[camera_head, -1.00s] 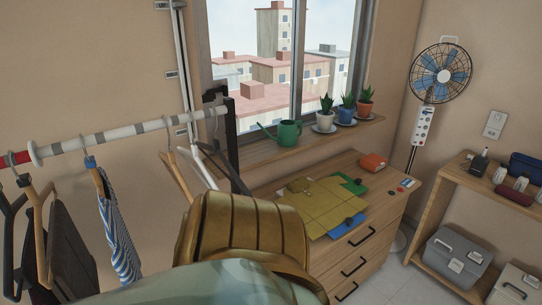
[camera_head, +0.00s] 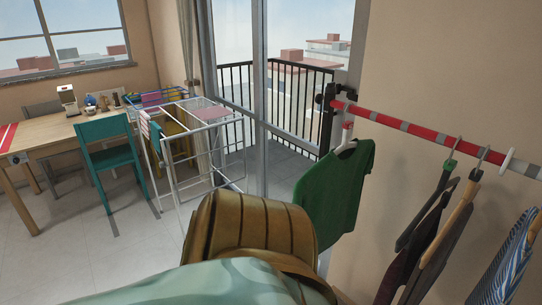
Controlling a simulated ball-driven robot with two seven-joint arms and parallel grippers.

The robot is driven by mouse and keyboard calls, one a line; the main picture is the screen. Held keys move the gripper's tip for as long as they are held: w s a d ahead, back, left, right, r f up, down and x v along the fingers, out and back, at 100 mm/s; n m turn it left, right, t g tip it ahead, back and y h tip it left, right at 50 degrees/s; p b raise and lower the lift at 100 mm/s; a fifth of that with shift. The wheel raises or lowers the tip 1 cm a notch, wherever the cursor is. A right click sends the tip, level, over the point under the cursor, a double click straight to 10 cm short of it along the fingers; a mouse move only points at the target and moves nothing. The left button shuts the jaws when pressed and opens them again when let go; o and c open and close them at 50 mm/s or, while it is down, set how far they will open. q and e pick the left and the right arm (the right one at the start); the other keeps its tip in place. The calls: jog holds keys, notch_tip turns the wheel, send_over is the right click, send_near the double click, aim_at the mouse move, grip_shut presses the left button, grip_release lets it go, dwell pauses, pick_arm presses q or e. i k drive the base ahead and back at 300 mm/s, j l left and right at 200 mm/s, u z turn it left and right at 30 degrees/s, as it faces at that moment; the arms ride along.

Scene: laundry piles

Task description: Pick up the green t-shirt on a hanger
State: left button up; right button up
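The green t-shirt (camera_head: 338,191) hangs on a white hanger (camera_head: 346,141) from the left end of the red and white wall rail (camera_head: 420,130). It is right of the middle of the view, beside the balcony door. Its lower left part is close behind a large brown and gold banded form at the bottom middle, which hides some of what lies behind. Neither of my grippers is in view.
Dark garments (camera_head: 430,235) on hangers and a blue striped garment (camera_head: 508,262) hang farther right on the rail. A white drying rack (camera_head: 195,150), a teal chair (camera_head: 108,150) and a wooden table (camera_head: 62,138) stand at the left. Floor shows between them.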

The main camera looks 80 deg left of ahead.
aim_at(330, 191)
jog(key=u, duration=2.15)
jog(key=i+j+z, duration=0.15)
jog(key=i+j, duration=0.05)
jog(key=j, duration=0.1)
